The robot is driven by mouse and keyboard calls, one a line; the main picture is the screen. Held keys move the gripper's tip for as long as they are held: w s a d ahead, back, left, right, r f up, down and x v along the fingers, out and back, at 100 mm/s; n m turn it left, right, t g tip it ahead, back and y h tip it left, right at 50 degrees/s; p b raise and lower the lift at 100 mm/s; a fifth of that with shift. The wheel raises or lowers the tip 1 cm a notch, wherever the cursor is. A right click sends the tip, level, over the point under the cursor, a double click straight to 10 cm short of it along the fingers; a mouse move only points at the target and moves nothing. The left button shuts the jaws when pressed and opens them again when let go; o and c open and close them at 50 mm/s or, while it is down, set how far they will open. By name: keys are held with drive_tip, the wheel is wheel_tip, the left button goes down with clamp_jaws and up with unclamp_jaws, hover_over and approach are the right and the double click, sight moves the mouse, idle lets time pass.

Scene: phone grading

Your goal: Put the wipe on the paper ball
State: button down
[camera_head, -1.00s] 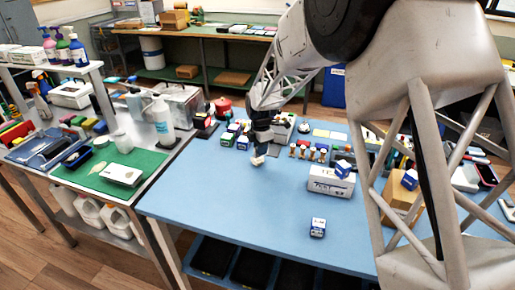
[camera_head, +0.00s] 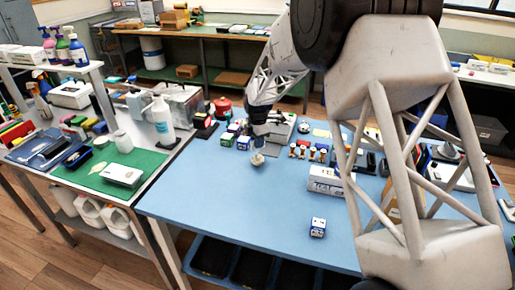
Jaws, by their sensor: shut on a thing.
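My gripper (camera_head: 258,147) points down over the left part of the blue table. It is shut on a small pale thing (camera_head: 257,159) at its fingertips. This thing looks whitish-beige and crumpled, close to the table top. At this size I cannot tell the wipe from the paper ball here, nor whether one lies on the other. I cannot tell whether the pale thing touches the table.
The blue table (camera_head: 225,205) is clear in front of my gripper. A blue-and-white cube (camera_head: 318,227) stands near the front. A white box (camera_head: 323,179) and several small figures stand right. Small cartons (camera_head: 243,142) stand close behind left. My arm hides part of the right side.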

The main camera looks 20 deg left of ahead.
drive_tip(key=shift+f, duration=1.65)
drive_tip(key=shift+f, duration=0.1)
drive_tip(key=c, duration=1.1)
unclamp_jaws()
wheel_tip(320, 180, up, 12)
drive_tip(key=shift+r, duration=0.15)
drive_tip(key=shift+d, duration=0.1)
